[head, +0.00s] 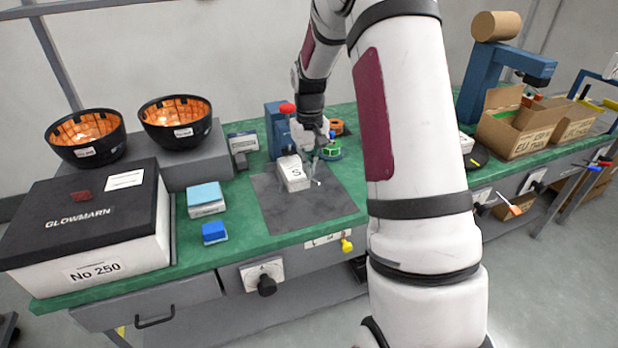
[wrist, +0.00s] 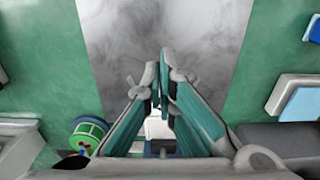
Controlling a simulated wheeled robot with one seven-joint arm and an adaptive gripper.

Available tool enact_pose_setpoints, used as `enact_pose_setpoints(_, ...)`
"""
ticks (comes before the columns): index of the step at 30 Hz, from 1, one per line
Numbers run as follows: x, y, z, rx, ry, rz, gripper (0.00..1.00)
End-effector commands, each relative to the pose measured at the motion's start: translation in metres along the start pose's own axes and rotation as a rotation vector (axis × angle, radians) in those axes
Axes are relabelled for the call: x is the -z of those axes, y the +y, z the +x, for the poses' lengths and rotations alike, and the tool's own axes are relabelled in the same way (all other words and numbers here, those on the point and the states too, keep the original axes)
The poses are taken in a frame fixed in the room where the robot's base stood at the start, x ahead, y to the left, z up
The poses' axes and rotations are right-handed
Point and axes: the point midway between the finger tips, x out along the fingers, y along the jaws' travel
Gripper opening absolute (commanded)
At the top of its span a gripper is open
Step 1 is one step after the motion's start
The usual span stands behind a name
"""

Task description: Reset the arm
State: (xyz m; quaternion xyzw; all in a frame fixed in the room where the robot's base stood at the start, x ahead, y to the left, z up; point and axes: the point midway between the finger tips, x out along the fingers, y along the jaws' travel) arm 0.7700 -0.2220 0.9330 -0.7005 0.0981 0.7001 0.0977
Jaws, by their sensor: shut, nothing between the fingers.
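My gripper (head: 316,182) is shut and empty, pointing down over the grey mat on the green workbench. It also shows in the wrist view (wrist: 162,75), its two fingertips close together above the mat (wrist: 165,30). In the head view the mat (head: 300,209) bears a white block (head: 294,176) marked with an S, just left of my gripper. Whether the fingers touch the block cannot be told. Something white shows behind the fingers in the wrist view, mostly hidden. My arm covers part of the bench in the head view.
A black-lidded box (head: 85,222), two black bowls (head: 175,122) with orange insides and blue pads (head: 206,199) stand to the left. A blue machine (head: 279,128) and a green spool (wrist: 88,133) are near the gripper. Cardboard boxes (head: 515,133) stand at right. The mat's front is clear.

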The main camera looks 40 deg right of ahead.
Motion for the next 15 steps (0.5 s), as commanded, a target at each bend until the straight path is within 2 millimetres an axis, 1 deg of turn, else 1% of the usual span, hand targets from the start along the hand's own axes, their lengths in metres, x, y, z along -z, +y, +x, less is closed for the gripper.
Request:
enact_pose_setpoints(3,0.0,0.0,-0.005,0.0,-0.001,0.0,0.0)
enact_pose_setpoints(8,0.0,0.0,-0.007,0.0,0.0,0.0,0.0)
enact_pose_setpoints(10,-0.001,-0.002,-0.011,-0.001,0.003,-0.003,0.0)
enact_pose_setpoints(11,-0.003,-0.004,-0.015,-0.002,0.007,-0.005,0.0)
enact_pose_setpoints(13,-0.008,-0.011,-0.029,-0.005,0.019,-0.014,0.0)
enact_pose_setpoints(14,-0.012,-0.015,-0.037,-0.007,0.025,-0.019,0.0)
enact_pose_setpoints(15,-0.019,-0.022,-0.05,-0.009,0.036,-0.027,0.0)
